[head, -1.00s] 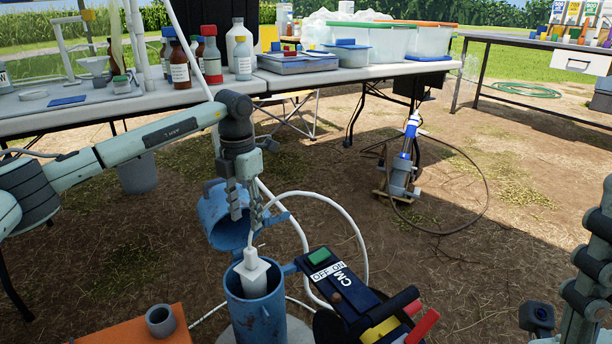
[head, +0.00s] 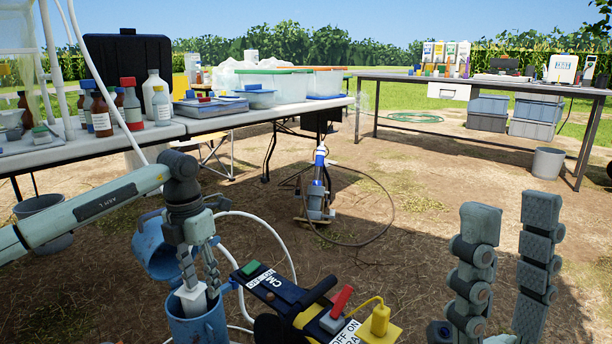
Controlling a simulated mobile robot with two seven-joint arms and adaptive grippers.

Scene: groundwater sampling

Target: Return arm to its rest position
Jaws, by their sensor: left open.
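My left arm (head: 100,208) comes in from the left in the head view. My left gripper (head: 201,284) hangs fingers down, open, over the mouth of the blue well pipe (head: 198,329). A white piece (head: 190,299) stands in that mouth, right at the fingertips; I cannot tell whether they touch it. The blue hinged cap (head: 150,255) is swung open behind the gripper. My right gripper (head: 508,215) is at the lower right, fingers up, spread apart and empty.
A black control box (head: 290,295) with a green button is beside the pipe. White tubing (head: 275,228) loops behind it. A table (head: 85,146) with bottles and bins is at the left, another table (head: 500,82) at the back right.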

